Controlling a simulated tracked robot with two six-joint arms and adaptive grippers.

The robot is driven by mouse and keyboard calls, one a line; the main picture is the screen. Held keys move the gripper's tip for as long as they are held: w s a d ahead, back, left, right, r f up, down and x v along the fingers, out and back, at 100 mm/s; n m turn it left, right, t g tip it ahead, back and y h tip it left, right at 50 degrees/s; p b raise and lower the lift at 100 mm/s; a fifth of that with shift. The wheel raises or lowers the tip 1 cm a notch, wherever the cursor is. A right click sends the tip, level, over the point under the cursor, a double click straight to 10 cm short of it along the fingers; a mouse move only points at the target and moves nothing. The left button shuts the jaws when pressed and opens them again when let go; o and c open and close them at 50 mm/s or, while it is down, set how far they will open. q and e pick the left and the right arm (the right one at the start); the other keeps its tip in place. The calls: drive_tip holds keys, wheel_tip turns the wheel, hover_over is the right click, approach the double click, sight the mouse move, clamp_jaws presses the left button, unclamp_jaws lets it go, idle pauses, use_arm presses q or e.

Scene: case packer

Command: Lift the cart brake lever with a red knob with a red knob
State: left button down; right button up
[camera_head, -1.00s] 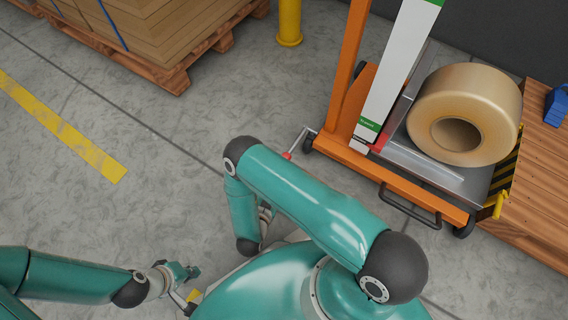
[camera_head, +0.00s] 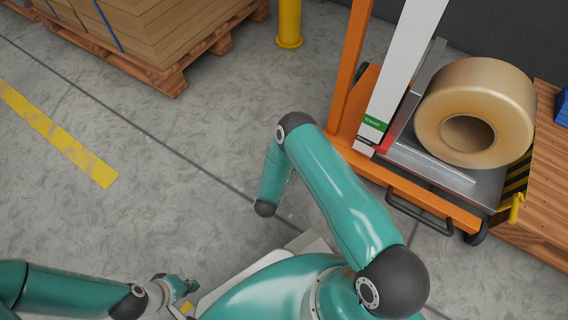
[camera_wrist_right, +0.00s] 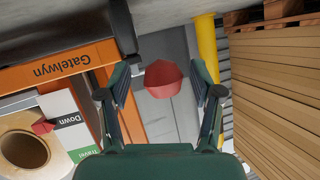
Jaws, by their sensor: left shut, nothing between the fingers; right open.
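The red knob (camera_wrist_right: 163,79) of the brake lever shows in the right wrist view, between the two fingers of my right gripper (camera_wrist_right: 160,75). That gripper is open, with gaps visible on both sides of the knob. I cannot tell how deep the knob sits between the fingers. In the head view, my right arm hides the lever and knob, and my right gripper cannot be seen there. The orange cart (camera_head: 432,203) stands at the right. My left gripper (camera_head: 188,288) is shut and empty at the bottom, well away from the cart.
A large tan roll (camera_head: 490,85) lies on the cart beside its orange mast (camera_head: 350,70). A wooden platform (camera_head: 545,185) adjoins it at the right. A yellow post (camera_head: 289,25) and a pallet of cardboard (camera_head: 165,75) stand behind. The floor at left is clear.

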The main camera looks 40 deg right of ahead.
drive_tip(key=shift+w+d, duration=0.15)
drive_tip(key=shift+d, duration=0.05)
